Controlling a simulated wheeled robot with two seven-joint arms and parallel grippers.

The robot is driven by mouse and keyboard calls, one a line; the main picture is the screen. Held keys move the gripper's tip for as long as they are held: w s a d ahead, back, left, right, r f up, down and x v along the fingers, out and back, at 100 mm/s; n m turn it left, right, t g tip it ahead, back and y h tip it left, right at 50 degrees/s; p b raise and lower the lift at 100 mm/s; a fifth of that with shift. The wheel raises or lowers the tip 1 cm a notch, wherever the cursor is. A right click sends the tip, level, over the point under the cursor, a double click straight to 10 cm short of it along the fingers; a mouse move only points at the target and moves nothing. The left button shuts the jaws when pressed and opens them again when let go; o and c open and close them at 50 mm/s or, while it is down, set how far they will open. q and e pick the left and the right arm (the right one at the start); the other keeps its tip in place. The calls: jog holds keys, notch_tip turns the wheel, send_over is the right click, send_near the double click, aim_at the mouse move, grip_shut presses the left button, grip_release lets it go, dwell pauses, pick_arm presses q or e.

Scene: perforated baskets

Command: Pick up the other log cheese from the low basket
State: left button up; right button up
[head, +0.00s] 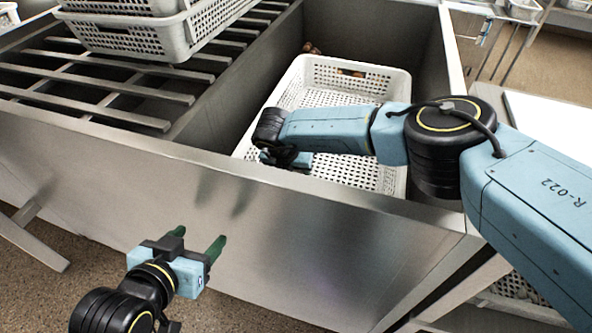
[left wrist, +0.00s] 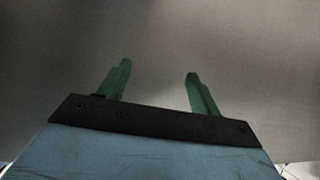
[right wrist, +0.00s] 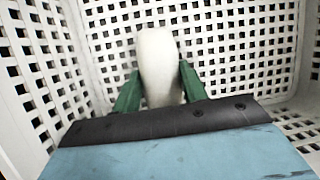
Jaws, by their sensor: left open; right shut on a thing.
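A white log cheese (right wrist: 158,62) is between the green fingers of my right gripper (right wrist: 158,88) in the right wrist view. The gripper is shut on it, inside the low white perforated basket (right wrist: 230,50). In the head view the basket (head: 345,75) sits down in a steel bin, and my right arm reaches over it; the gripper (head: 285,158) is low near its left side, and the cheese is hidden there. My left gripper (head: 200,240) is open and empty in front of the bin's steel side. It also shows open in the left wrist view (left wrist: 160,90).
The steel bin's front wall (head: 250,220) stands between my left gripper and the basket. Stacked white baskets (head: 150,30) rest on a slatted metal rack (head: 90,85) at the upper left. Small brown items (head: 311,48) lie behind the low basket.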

jog(key=shift+c, duration=1.3)
jog(key=shift+r, duration=0.1)
